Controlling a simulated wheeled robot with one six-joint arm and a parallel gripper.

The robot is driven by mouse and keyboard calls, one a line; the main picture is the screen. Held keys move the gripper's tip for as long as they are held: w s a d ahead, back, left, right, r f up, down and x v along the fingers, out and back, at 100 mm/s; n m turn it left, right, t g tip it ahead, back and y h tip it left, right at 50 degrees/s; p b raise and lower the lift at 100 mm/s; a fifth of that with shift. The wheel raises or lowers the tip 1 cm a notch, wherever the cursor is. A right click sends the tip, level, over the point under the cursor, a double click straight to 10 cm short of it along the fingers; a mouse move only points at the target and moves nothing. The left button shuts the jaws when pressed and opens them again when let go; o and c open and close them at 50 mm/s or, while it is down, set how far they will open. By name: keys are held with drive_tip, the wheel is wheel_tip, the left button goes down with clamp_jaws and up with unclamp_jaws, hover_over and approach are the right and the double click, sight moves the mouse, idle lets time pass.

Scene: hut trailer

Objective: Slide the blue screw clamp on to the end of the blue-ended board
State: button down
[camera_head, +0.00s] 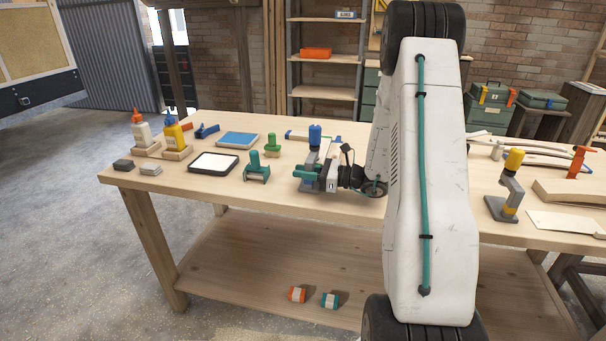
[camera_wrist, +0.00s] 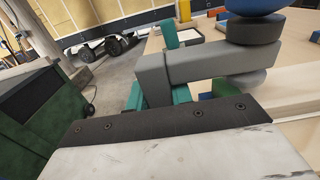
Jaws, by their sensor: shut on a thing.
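The blue screw clamp (camera_head: 315,135) has a blue knob and a grey frame, and stands upright in my gripper (camera_head: 308,177) over the middle of the bench. In the wrist view its grey frame (camera_wrist: 212,66) lies between my teal fingers, with the blue knob (camera_wrist: 254,28) above at the right. My gripper is shut on the grey frame. A pale board with a blue end (camera_head: 290,134) lies just behind the clamp, partly hidden by it. I cannot tell whether the clamp touches the board.
On the bench (camera_head: 225,197), a teal tool (camera_head: 257,174), a green-handled tool (camera_head: 272,150), a white pad (camera_head: 213,163), a blue pad (camera_head: 238,140) and glue bottles (camera_head: 141,131) stand to the left. A yellow-knobbed clamp (camera_head: 508,185) stands at the right. My arm hides part of the bench.

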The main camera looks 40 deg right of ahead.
drive_tip(key=shift+d, duration=0.1)
drive_tip(key=c, duration=1.2)
unclamp_jaws()
drive_tip(key=shift+o, duration=0.2)
drive_tip(key=v, duration=0.7)
drive_tip(key=shift+s+d, duration=0.2)
drive_tip(key=shift+s, duration=0.1)
